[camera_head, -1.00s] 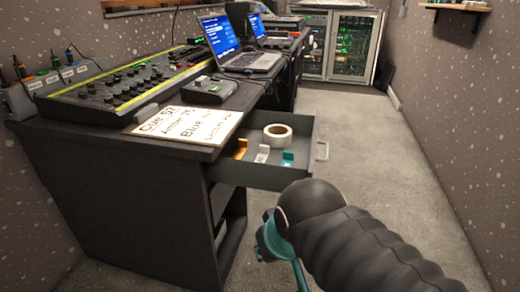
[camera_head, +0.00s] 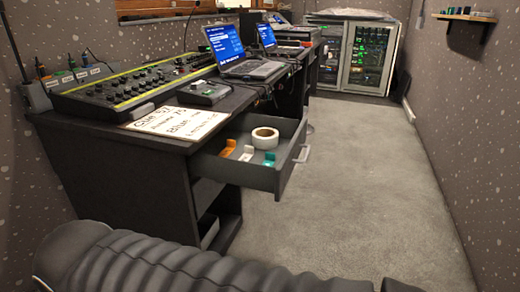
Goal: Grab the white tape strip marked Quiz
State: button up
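A small white strip (camera_head: 246,153) lies in the open drawer (camera_head: 240,175) of the black desk. It sits between an orange strip (camera_head: 228,148) and a teal strip (camera_head: 269,158). Any writing on it is too small to read, so I cannot tell whether it says Quiz. A white tape roll (camera_head: 264,138) lies behind the strips in the same drawer. My dark ribbed arm lies across the bottom of the view, in front of and below the drawer. My gripper is out of view.
The drawer juts into the aisle, with its handle (camera_head: 303,154) on the right. A lettered white board (camera_head: 178,122) lies on the desk (camera_head: 120,160) beside a fader console (camera_head: 130,90). Laptops stand farther back. The grey carpet (camera_head: 350,190) right of the drawer is clear.

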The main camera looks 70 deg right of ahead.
aim_at(249, 151)
jog(key=u, duration=0.05)
jog(key=k, duration=0.95)
jog(key=z, duration=1.95)
jog(key=k, duration=1.1)
jog(key=z, duration=0.75)
jog(key=i, duration=1.15)
jog(key=u, duration=0.75)
jog(key=i, duration=1)
jog(key=u, duration=0.95)
